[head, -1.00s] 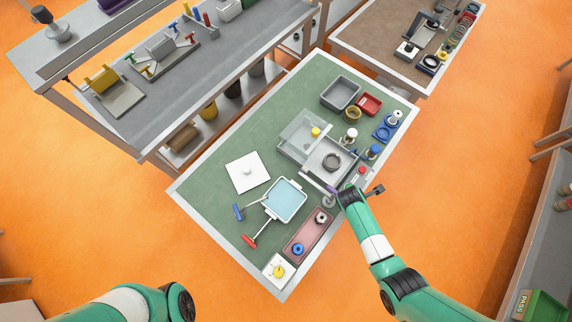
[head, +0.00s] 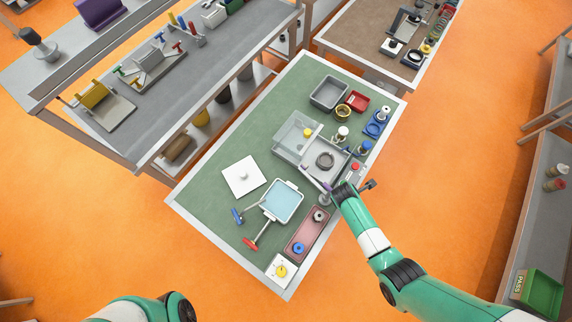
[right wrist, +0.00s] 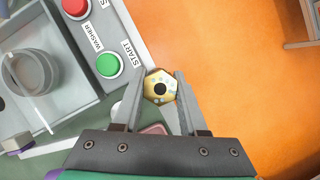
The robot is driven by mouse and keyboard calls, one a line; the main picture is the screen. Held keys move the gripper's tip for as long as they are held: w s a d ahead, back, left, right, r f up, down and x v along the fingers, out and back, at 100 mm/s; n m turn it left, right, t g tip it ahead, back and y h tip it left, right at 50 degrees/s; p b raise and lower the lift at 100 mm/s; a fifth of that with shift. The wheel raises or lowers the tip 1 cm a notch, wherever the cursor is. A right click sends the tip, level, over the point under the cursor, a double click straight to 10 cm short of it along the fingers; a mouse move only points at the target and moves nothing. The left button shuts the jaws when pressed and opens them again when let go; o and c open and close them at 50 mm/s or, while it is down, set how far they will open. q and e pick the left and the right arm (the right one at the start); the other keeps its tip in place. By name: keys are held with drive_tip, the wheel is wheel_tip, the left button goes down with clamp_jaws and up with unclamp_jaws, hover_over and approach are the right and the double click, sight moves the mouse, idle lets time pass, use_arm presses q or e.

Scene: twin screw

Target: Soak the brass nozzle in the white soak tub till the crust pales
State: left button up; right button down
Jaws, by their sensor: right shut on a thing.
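My right gripper (right wrist: 158,92) is shut on the brass nozzle (right wrist: 172,80), a hexagonal piece with a dark central hole and pale patches on its face. In the head view my right gripper (head: 328,195) is over the table's right side, to the right of the tub; the nozzle is too small to make out there. The white soak tub (head: 301,197) stands open, with pale blue liquid (head: 284,201) in it. A white square lid with a knob (head: 236,186) lies to its upper left. My left gripper is out of view.
A washer (head: 316,172) with a clear cover and dark ring sits above the tub; its red (right wrist: 75,6) and green (right wrist: 108,65) buttons are near my right gripper. Red- and blue-handled tools (head: 250,243) lie beside the tub. A pink tray (head: 297,235) and white timer (head: 283,283) stand below.

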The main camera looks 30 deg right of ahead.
drive_tip(key=shift+w+d+r+p, duration=0.1)
drive_tip(key=shift+w+r+p, duration=0.15)
drive_tip(key=shift+r, duration=0.3)
drive_tip(key=shift+w+d+r+p, duration=0.1)
drive_tip(key=shift+r+p, duration=0.25)
drive_tip(key=shift+r, duration=0.15)
wheel_tip(320, 180, up, 5)
drive_tip(key=p, duration=0.5)
drive_tip(key=shift+s+f, duration=0.1)
drive_tip(key=shift+s, duration=0.05)
